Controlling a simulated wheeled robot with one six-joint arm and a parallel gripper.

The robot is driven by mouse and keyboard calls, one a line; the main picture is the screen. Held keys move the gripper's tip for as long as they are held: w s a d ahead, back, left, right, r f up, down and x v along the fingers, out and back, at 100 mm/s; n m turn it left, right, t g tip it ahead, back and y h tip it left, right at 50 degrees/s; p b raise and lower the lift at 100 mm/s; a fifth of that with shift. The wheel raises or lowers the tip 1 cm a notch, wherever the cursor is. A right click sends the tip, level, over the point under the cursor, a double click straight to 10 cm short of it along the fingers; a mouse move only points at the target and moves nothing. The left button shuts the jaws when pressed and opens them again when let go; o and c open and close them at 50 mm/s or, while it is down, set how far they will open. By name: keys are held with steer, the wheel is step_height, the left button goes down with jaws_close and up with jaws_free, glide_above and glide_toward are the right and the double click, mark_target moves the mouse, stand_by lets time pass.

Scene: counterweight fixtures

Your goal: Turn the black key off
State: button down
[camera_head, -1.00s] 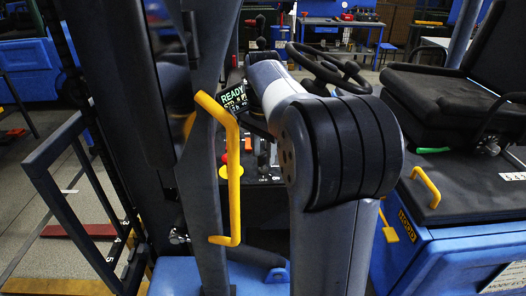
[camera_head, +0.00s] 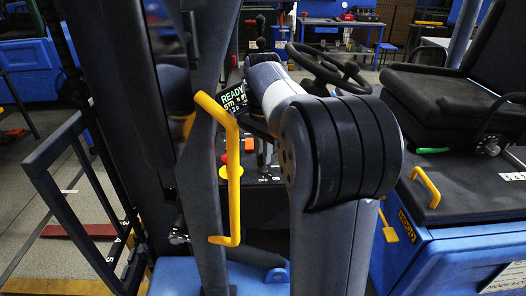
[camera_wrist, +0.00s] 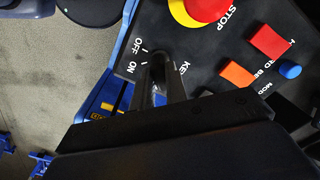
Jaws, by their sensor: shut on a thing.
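The black key is in the wrist view, on a dark control panel (camera_wrist: 205,60) beside the printed words OFF, ON and a partly covered KEY label. My gripper (camera_wrist: 160,76) reaches up to it from below and is shut on it. The fingers hide most of the key, so I cannot tell which mark it points to. In the head view my arm hides the gripper and the key. Part of the panel shows behind a yellow handle.
Around the key on the panel are a red stop button (camera_wrist: 205,8), a red switch (camera_wrist: 271,42), an orange switch (camera_wrist: 236,75) and a blue knob (camera_wrist: 290,71). In the head view, a yellow handle (camera_head: 235,185), a steering wheel (camera_head: 331,68) and a black seat (camera_head: 450,95) surround the arm.

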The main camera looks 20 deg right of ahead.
steer(key=shift+r+n, duration=0.1)
steer(key=shift+n, duration=0.2)
steer(key=n+p, duration=0.3)
steer(key=n, duration=0.1)
steer(key=n+p, duration=0.1)
steer(key=n, duration=0.3)
steer(key=shift+n+p, duration=0.3)
stand_by(0.4)
steer(key=c, duration=1.4)
jaws_free()
steer(key=shift+c, duration=0.2)
step_height(320, 180, up, 11)
steer(key=shift+b, duration=0.3)
steer(key=shift+f, duration=0.3)
